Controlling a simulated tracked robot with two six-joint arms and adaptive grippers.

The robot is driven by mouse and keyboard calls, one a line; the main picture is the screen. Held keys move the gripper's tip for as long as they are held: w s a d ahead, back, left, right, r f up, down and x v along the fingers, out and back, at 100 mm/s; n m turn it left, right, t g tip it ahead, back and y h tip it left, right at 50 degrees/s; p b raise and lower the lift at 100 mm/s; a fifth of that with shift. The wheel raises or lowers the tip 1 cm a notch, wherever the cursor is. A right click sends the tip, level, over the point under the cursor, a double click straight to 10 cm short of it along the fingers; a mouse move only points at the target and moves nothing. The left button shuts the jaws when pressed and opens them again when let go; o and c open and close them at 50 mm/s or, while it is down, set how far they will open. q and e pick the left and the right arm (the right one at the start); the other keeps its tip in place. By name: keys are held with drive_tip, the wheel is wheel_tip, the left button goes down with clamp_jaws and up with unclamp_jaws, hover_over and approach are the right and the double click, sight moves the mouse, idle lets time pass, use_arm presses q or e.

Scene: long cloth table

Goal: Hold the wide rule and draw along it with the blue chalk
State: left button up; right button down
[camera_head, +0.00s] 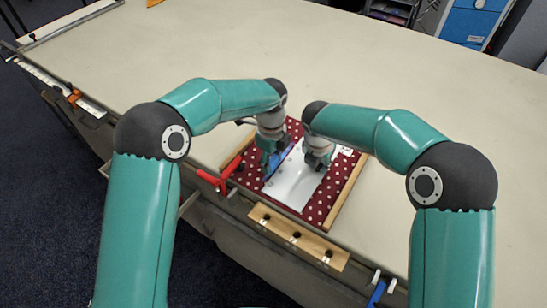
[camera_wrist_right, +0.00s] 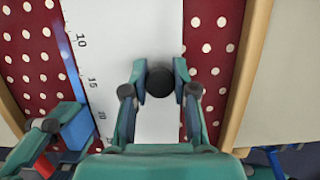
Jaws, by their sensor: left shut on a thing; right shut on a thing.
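The wide white rule (camera_head: 292,187) lies on a red cloth with white dots (camera_head: 320,200). Its numbers show in the right wrist view (camera_wrist_right: 110,60). My right gripper (camera_head: 317,163) is shut on a round black knob (camera_wrist_right: 160,80) on the rule. My left gripper (camera_head: 270,150) is at the rule's left edge, shut on the blue chalk (camera_head: 271,163); its tip is hard to make out. In the right wrist view a blue block (camera_wrist_right: 77,128) shows at the left gripper. A blue strip (camera_wrist_right: 70,60) runs along the rule's left edge; I cannot tell whether it is drawn.
Wooden strips (camera_head: 348,192) border the cloth on both sides. A red clamp (camera_head: 220,178) sits at the table edge on the left. The far table (camera_head: 300,50) is clear.

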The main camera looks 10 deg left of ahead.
sight(256, 189)
use_arm(q)
drive_tip(key=shift+s+a+f, duration=0.1)
drive_tip(key=shift+s+a, duration=0.25)
drive_tip(key=shift+s, duration=0.45)
drive_tip(key=shift+s+a, duration=0.3)
drive_tip(key=shift+s, duration=0.5)
drive_tip(key=shift+s+a, duration=0.25)
drive_tip(key=shift+s, duration=0.4)
drive_tip(key=shift+s+a, duration=0.3)
drive_tip(key=shift+s, duration=0.3)
drive_tip(key=shift+s+a, duration=0.25)
drive_tip(key=shift+s, duration=0.4)
drive_tip(key=shift+s, duration=0.1)
drive_tip(key=shift+s+a, duration=0.35)
drive_tip(key=shift+s, duration=0.4)
wheel_tip(256, 189, up, 7)
